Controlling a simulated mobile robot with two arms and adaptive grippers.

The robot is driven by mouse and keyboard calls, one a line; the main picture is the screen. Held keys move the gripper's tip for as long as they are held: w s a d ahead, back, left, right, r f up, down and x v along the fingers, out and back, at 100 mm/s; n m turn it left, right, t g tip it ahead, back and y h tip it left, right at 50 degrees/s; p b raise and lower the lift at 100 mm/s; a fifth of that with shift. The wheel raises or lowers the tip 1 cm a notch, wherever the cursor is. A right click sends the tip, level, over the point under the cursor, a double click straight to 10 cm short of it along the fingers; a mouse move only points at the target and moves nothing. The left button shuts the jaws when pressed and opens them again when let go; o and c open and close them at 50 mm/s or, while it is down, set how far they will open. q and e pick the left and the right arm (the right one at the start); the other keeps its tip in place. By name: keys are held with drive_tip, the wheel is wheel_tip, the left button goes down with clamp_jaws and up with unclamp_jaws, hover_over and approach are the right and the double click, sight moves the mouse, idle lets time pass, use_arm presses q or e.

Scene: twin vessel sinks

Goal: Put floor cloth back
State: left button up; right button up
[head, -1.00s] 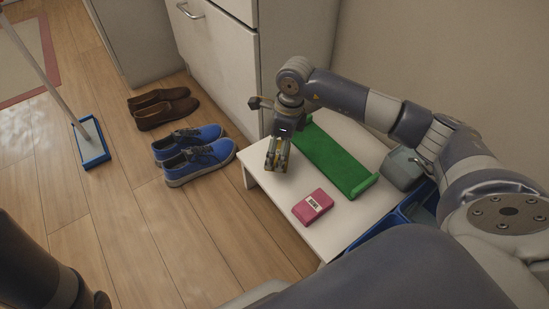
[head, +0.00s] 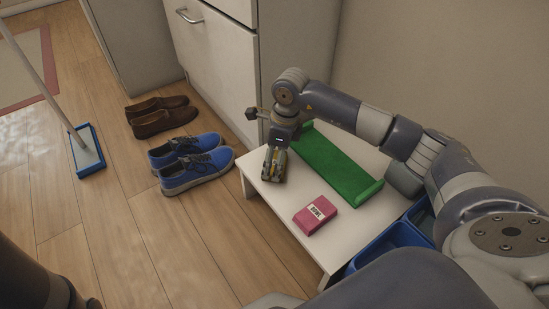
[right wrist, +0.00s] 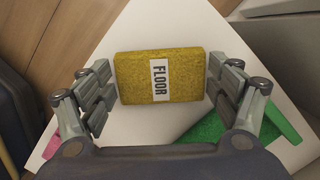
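The floor cloth (right wrist: 185,75) is a yellow block with a white label reading "FLOOR", lying on the white low table (right wrist: 155,20). In the right wrist view it is between the two fingers of my right gripper (right wrist: 162,95), close to the pads on both sides. The fingers are spread and not visibly clamped on it. In the head view my right gripper (head: 273,165) points down at the table's left corner and mostly hides the cloth. A green holder (head: 335,165) with raised ends stands beside it. Only part of my left arm shows, at lower left; its gripper is out of view.
A pink labelled cloth (head: 314,216) lies on the table (head: 283,200) in front of the green holder. Blue bins (head: 390,244) are at the right. Blue shoes (head: 190,163), brown shoes (head: 161,116) and a mop (head: 86,150) are on the floor. A white cabinet (head: 216,62) stands behind.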

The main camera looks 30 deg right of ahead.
drive_tip(key=shift+o, duration=1.3)
